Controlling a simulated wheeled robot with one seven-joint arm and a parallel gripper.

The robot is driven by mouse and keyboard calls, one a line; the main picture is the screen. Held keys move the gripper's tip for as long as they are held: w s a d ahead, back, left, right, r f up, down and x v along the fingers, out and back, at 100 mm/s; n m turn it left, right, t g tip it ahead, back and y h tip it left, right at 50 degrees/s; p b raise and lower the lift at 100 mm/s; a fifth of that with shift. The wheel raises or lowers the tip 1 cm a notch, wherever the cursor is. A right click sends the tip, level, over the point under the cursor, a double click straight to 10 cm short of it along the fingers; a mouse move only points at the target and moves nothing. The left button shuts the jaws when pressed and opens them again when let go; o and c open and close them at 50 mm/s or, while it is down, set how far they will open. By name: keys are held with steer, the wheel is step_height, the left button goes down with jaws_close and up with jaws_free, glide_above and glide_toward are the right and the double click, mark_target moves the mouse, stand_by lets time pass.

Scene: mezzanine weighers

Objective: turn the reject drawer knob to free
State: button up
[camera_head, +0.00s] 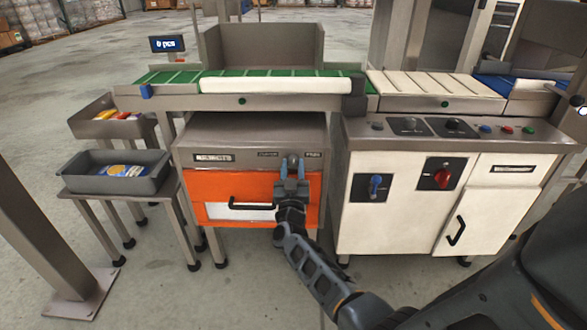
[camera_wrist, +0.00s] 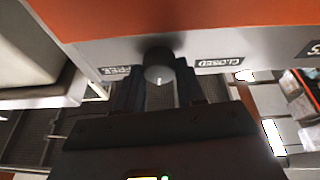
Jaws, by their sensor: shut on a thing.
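The reject drawer knob (camera_head: 293,161) is a small grey-black knob on the grey strip above the orange drawer front (camera_head: 245,186). In the wrist view the knob (camera_wrist: 158,66) shows dark, with a small white mark on the side towards my palm. The wrist view is upside down: the FREE label (camera_wrist: 115,71) is left of the knob and the CLOSED label (camera_wrist: 219,62) is right. My gripper (camera_head: 292,187) reaches up to the knob from the front, and its fingers (camera_wrist: 159,92) are shut on it, one on each side. The exact knob angle is hard to tell.
The drawer's black handle (camera_head: 252,204) is just left of my gripper. To the right, a white cabinet carries a blue switch (camera_head: 375,186) and a red switch (camera_head: 442,177). Grey bins (camera_head: 115,172) stand at left. A green conveyor (camera_head: 180,77) runs above.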

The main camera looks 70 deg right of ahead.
steer(key=m+g, duration=0.1)
steer(key=m, duration=0.2)
steer(key=m+g, duration=0.2)
steer(key=m, duration=0.1)
steer(key=shift+w+r+h+p, duration=0.1)
steer(key=shift+w+h+p, duration=0.05)
steer(key=shift+h+p, duration=0.15)
steer(key=shift+m+g+p, duration=0.3)
steer(key=shift+m+g, duration=0.5)
steer(key=shift+m, duration=1.2)
steer(key=o, duration=1)
steer(key=shift+o, duration=0.2)
steer(key=shift+a, duration=0.1)
steer(key=p+v, duration=0.1)
steer(key=v, duration=0.6)
steer(key=shift+a, duration=0.4)
